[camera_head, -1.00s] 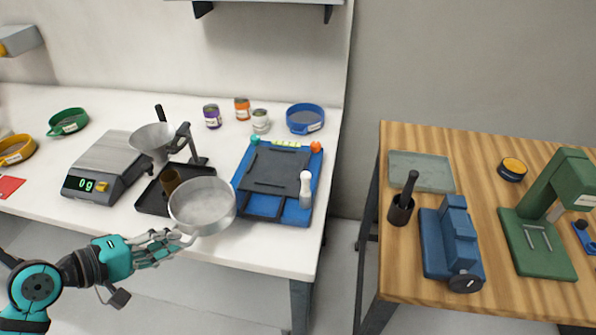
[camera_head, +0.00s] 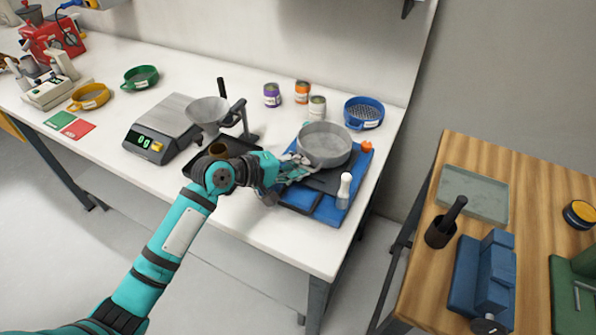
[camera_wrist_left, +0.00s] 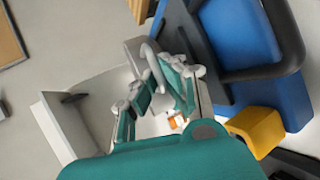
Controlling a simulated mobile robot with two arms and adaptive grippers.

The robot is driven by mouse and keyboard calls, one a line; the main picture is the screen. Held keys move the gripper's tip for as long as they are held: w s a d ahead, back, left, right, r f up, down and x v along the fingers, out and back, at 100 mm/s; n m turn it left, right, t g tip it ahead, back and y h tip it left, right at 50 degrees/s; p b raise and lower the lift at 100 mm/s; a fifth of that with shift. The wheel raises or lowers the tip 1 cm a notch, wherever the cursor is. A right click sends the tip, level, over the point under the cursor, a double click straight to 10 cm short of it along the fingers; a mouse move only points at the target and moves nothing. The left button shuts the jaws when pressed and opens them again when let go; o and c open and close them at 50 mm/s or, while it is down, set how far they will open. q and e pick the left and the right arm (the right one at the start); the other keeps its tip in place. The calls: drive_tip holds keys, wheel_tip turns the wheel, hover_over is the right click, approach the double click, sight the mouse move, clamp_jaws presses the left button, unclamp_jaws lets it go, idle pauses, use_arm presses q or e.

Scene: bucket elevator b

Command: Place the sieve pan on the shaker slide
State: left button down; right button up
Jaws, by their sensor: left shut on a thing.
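The sieve pan (camera_head: 325,145) is a round, shallow grey pan. My left gripper (camera_head: 298,168) is shut on its near-left rim and holds it over the far part of the shaker (camera_head: 297,197), a blue base with a dark slide (camera_head: 327,181). The pan hides much of the slide, and I cannot tell whether it touches it. The left gripper's fingers also show in the left wrist view (camera_wrist_left: 160,92), beside the blue base (camera_wrist_left: 238,38); the pan is hard to make out there. My right gripper is not in view.
A white-handled upright piece (camera_head: 344,190) stands at the shaker's right front. A blue sieve (camera_head: 364,113) and several cans (camera_head: 317,107) stand behind. A funnel stand (camera_head: 210,112) and a scale (camera_head: 161,128) are to the left. A wooden table (camera_head: 428,215) is at right.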

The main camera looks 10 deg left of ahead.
use_arm(q)
wheel_tip(320, 180, down, 3)
drive_tip(key=shift+a+r, duration=0.1)
drive_tip(key=shift+r, duration=0.1)
drive_tip(key=shift+f+p, duration=0.3)
drive_tip(key=shift+f, duration=0.1)
drive_tip(key=c, duration=1.9)
unclamp_jaws()
drive_tip(key=o, duration=0.4)
drive_tip(key=shift+s+a, duration=0.2)
drive_tip(key=shift+b+v, duration=0.9)
drive_tip(key=shift+v, duration=4.9)
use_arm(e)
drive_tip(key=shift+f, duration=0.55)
